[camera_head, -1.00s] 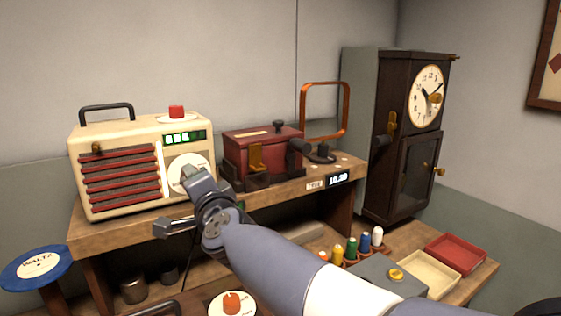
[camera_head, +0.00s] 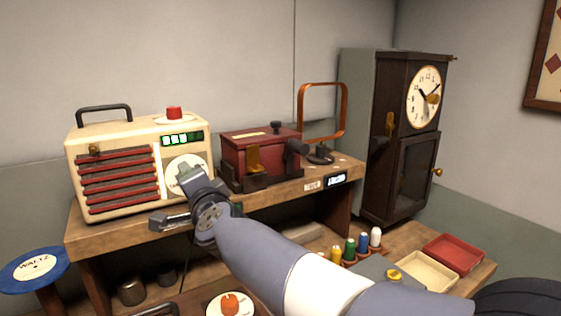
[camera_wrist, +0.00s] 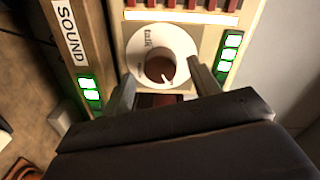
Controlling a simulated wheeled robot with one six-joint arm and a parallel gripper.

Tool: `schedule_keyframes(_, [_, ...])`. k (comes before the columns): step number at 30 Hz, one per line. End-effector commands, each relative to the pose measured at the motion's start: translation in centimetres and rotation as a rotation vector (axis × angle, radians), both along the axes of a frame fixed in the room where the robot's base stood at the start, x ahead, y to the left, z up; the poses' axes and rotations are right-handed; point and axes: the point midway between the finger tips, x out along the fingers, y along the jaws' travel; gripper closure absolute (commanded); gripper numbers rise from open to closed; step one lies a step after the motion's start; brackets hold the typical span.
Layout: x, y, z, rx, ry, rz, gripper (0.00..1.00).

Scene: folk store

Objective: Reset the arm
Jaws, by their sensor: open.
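My gripper (camera_head: 172,196) is in front of the cream radio (camera_head: 115,130), near its round white dial (camera_head: 186,172). The arm reaches in from the lower right of the head view. In the wrist view the gripper (camera_wrist: 158,92) is open, with its two fingers apart on either side of the lower part of the dial (camera_wrist: 139,48). The dial has a dark red centre knob (camera_wrist: 160,69) with a white pointer. Nothing shows held between the fingers. I cannot tell whether the fingers touch the dial.
A red box (camera_head: 262,152) stands right of the radio on the wooden shelf (camera_head: 284,190). A tall dark clock (camera_head: 404,140) stands further right. Coloured spools (camera_head: 350,248) and red and cream trays (camera_head: 455,252) lie on the bench. A blue record (camera_head: 35,265) is at the lower left.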

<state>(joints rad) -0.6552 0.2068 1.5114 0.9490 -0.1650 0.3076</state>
Motion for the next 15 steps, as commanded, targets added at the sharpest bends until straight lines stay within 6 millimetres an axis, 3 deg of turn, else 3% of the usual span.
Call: schedule_keyframes(15, [-6.9,-4.0,0.7,0.001,-0.002,0.001,0.42])
